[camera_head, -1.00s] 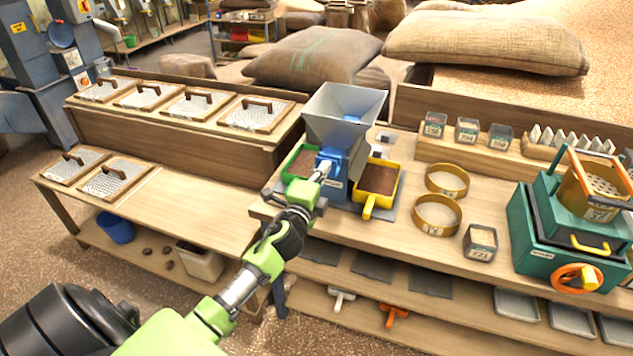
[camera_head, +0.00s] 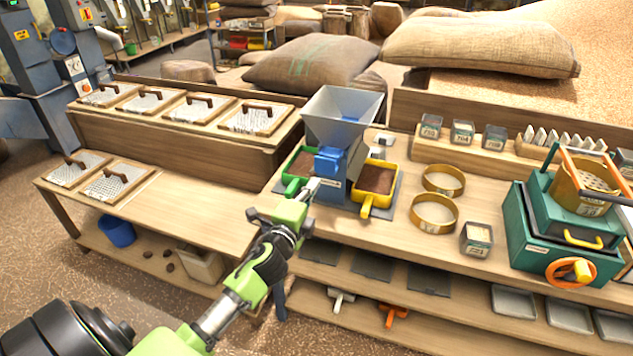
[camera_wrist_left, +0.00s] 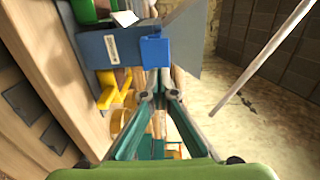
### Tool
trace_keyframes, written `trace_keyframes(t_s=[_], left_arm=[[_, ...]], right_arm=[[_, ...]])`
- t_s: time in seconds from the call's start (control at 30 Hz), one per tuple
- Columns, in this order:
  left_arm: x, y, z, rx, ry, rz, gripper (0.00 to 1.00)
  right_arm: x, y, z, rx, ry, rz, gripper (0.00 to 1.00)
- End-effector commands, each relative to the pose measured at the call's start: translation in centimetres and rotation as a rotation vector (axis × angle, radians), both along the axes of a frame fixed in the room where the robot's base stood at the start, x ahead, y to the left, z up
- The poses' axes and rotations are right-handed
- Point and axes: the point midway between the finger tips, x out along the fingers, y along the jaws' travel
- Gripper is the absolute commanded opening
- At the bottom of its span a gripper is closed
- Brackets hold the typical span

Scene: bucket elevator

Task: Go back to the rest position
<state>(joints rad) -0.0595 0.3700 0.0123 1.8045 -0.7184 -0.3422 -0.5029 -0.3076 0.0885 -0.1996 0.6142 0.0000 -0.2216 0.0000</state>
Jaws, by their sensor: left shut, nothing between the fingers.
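My left gripper (camera_head: 312,187) is shut and empty. It is at the front edge of the bench, close in front of the blue base of the grey hopper machine (camera_head: 343,115). In the left wrist view the closed fingers (camera_wrist_left: 163,92) show near the blue block (camera_wrist_left: 154,52) of that machine, with a small gap that I cannot measure. A green tray (camera_head: 300,165) of brown material is left of the machine and a yellow tray (camera_head: 376,180) of it is on the right. My right gripper is not in view.
The wooden bench (camera_head: 330,222) also holds two brass rings (camera_head: 444,180), small labelled jars (camera_head: 477,240) and a green machine with an orange wheel (camera_head: 570,270). A lower bench (camera_head: 165,205) stands at left. Sacks (camera_head: 312,64) lie behind. Open floor is at front left.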

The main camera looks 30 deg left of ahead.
Motion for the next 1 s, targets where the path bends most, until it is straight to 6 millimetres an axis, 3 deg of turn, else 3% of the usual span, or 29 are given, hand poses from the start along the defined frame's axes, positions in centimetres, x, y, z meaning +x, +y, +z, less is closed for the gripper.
trace_keyframes(t_s=[0.1,0.2,0.4,0.7,0.77,0.87,1.0], left_arm=[[-2.1,-0.5,-0.3,0.0,0.002,-0.001,0.0],[-3.6,-0.8,-0.2,-0.001,0.002,-0.001,0.0],[-5.4,-1.3,-0.1,-0.001,0.001,0.0,0.0],[-5.6,-1.3,-0.6,-0.011,0.01,0.001,0.0],[-5.6,-1.3,-2.1,-0.033,0.033,0.003,0.0],[-5.8,-1.1,-6.9,-0.111,0.106,0.011,0.0],[-7.5,-1.6,-17.1,-0.281,0.257,0.041,0.0]], right_arm=[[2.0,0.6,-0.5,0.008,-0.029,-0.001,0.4],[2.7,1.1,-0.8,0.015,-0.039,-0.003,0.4],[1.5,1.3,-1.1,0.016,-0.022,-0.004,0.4],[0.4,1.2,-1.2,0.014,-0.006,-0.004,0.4],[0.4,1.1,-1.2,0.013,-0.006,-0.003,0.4],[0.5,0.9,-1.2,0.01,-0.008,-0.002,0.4],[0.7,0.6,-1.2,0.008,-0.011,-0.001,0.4]])
